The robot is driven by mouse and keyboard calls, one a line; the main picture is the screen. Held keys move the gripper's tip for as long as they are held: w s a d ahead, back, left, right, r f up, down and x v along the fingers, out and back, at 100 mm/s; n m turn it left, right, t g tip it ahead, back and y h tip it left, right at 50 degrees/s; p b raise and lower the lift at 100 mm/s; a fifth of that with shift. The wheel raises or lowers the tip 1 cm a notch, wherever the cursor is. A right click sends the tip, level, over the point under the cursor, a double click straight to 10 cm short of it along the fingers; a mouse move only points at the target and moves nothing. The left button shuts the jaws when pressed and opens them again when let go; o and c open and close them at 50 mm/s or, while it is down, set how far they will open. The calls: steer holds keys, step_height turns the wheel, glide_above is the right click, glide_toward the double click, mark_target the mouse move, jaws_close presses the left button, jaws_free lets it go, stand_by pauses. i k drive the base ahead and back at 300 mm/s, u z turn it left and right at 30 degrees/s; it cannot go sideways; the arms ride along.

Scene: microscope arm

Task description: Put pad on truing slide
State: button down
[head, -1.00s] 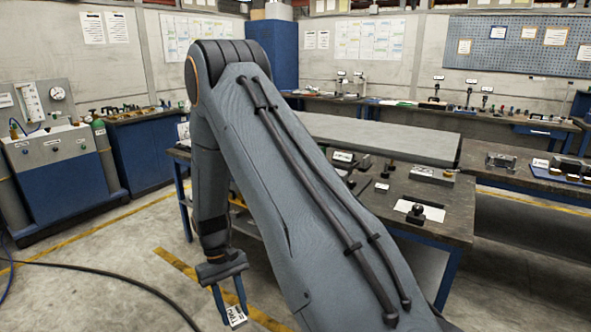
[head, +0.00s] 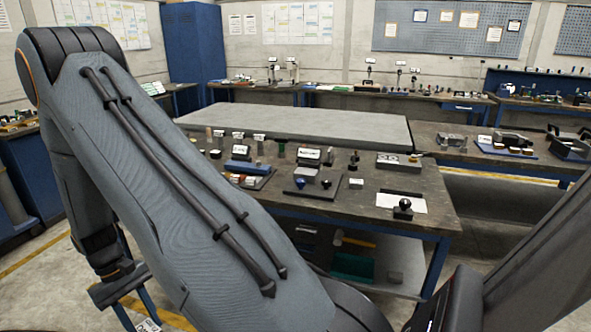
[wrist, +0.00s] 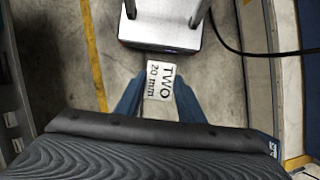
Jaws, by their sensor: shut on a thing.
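A small pad with a white face reading "TWO 20 mm" (wrist: 160,81) is between the two blue fingers of my gripper (wrist: 158,100) in the wrist view. The gripper is shut on it. In the head view my gripper (head: 137,318) hangs at the lower left, over the floor and away from the bench, and the pad's white face (head: 148,325) is cut by the bottom edge. I cannot tell for sure which thing is the truing slide. A grey metal block with a brass knob (head: 398,162) sits at the bench's right side.
The dark workbench (head: 415,225) carries several small parts, a dark plate (head: 325,190), a white sheet (head: 385,203) with a black knob, and a long grey slab (head: 300,122) behind. A second table (head: 480,158) stands to the right.

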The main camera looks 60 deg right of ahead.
mark_target(307, 171)
steer(key=z, duration=0.5)
steer(key=i, duration=0.65)
steer(key=z, duration=0.75)
